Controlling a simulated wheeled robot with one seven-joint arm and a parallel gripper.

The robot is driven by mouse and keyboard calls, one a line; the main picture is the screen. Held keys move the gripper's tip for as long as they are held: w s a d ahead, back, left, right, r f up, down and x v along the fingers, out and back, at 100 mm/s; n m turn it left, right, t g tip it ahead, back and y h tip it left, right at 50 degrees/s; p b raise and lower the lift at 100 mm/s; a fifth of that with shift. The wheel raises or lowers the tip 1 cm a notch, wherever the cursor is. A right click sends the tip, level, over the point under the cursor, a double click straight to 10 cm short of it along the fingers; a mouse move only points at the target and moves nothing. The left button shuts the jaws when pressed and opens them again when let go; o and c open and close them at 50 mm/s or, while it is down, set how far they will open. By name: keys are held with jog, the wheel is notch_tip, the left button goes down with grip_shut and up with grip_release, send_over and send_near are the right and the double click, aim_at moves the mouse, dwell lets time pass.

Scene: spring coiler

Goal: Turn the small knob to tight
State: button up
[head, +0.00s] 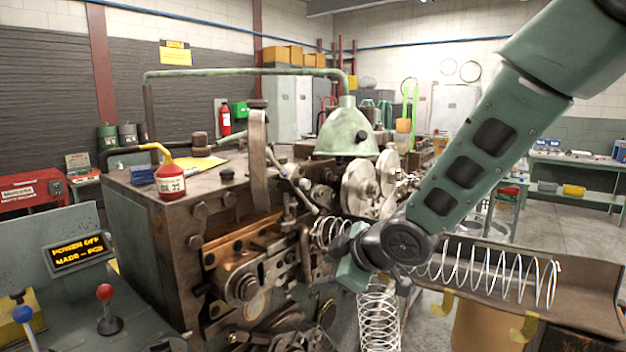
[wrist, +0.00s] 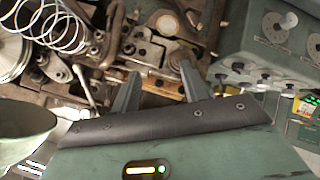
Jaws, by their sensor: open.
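My gripper (wrist: 158,76) shows in the wrist view with two grey-green fingers spread apart and nothing between them. The fingers point at the brown metalwork of the coiling machine. In the head view my gripper (head: 350,262) is in front of the machine (head: 150,225), beside the coiled wire; its fingertips are hard to make out there. A grey-green panel (wrist: 235,68) at the upper right of the wrist view has round dials (wrist: 275,27), one with a pale knob (wrist: 290,20). I cannot tell which knob is the small one, nor read any tight mark.
Coiled wire (head: 378,320) hangs below my gripper, and more lies in a brown trough (head: 590,300) to the right. A control desk with a red-knobbed lever (head: 105,292), a blue-knobbed lever (head: 22,314) and a lit display (head: 79,252) is at left. A red oil can (head: 171,182) stands on the machine.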

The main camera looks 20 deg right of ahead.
jog(key=w+d+r+n+t+y+p, duration=0.1)
jog(key=w+d+r+n+t+y, duration=0.1)
jog(key=w+d+r+t, duration=0.25)
jog(key=n+t+y+p, duration=0.1)
jog(key=n+y+p, duration=0.1)
jog(key=n+y, duration=0.2)
send_near(309, 186)
jog(key=p+x, duration=0.6)
jog(key=x, duration=0.1)
jog(key=shift+r, duration=0.25)
jog(key=shift+p+x, duration=0.35)
jog(key=shift+x, duration=0.45)
jog(key=shift+f, duration=0.1)
grip_shut()
